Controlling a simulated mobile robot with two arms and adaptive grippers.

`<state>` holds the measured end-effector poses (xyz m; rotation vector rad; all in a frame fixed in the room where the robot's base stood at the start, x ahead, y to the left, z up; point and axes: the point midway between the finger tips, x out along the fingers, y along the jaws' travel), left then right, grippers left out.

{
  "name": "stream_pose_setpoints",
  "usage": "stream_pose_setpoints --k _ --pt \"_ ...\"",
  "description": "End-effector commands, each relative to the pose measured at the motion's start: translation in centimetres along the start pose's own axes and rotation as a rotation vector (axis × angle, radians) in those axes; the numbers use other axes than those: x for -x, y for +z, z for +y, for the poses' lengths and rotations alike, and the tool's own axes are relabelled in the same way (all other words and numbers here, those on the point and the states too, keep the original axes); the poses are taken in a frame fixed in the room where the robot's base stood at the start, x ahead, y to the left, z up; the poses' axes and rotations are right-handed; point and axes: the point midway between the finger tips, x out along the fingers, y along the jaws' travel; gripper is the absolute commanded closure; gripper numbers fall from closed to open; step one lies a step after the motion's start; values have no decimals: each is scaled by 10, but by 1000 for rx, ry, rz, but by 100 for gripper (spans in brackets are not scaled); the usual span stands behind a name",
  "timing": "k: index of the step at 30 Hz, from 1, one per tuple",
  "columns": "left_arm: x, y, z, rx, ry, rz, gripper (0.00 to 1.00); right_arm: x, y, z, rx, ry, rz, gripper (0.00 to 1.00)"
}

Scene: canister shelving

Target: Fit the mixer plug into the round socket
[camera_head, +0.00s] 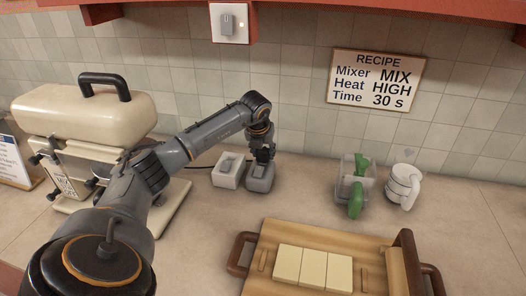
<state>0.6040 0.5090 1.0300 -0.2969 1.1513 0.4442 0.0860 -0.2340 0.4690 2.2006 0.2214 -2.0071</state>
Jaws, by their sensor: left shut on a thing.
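My left gripper (263,154) is at the end of the arm reaching across the counter. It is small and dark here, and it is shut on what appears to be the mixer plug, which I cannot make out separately. It is right over a grey socket block (260,181). A white socket block (227,175) stands just left of it. The shapes of the openings are too small to tell, and I cannot tell whether the plug touches the grey block. The cream mixer (85,110) with a black handle stands at the left, partly behind my arm. My right gripper is not in view.
A dark cord (200,168) runs toward the blocks. A wooden tray (262,240) with pale blocks is at the front. A clear container (347,180) with green items and a white mug (403,186) stand right. A recipe sign (376,80) and switch (229,23) are on the wall.

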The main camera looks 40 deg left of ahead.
Motion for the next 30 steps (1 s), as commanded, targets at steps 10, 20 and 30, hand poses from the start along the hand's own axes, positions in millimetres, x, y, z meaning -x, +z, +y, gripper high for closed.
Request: stream_pose_setpoints --k 10,20,30 --pt "-9 -4 0 0 0 0 90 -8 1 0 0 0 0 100" --pt "-9 -4 0 0 0 0 33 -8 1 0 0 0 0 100" --pt "3 2 0 0 -1 -2 33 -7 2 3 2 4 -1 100"
